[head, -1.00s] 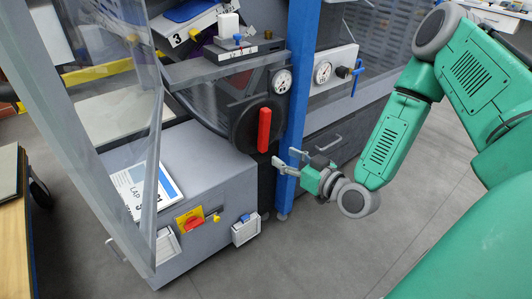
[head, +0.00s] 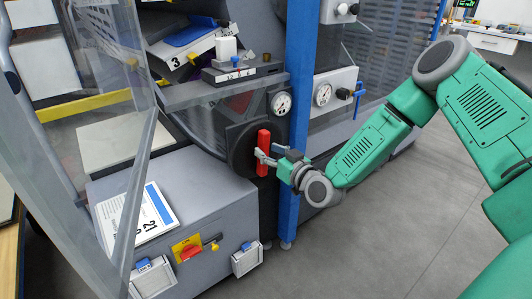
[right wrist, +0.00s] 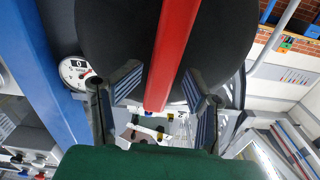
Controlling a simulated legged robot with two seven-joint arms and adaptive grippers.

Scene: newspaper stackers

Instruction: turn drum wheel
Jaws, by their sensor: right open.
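The drum wheel is a dark round disc (head: 240,150) on the machine's front, with a red bar handle (head: 263,140) standing near upright across it. My right gripper (head: 265,157) is at the lower half of the red handle, its fingers reaching toward it from the right. In the right wrist view the black disc (right wrist: 120,35) fills the top, and the red handle (right wrist: 172,50) runs down between the two spread fingers of my right gripper (right wrist: 168,90). The fingers stand apart from the handle on both sides. My left gripper is not in view.
A blue post (head: 298,110) stands just right of the wheel, with a dial gauge (head: 281,103) beside it. A grey cabinet (head: 215,205) with a yellow and red switch (head: 187,249) is below left. A clear panel (head: 95,90) stands at left. Floor at right is free.

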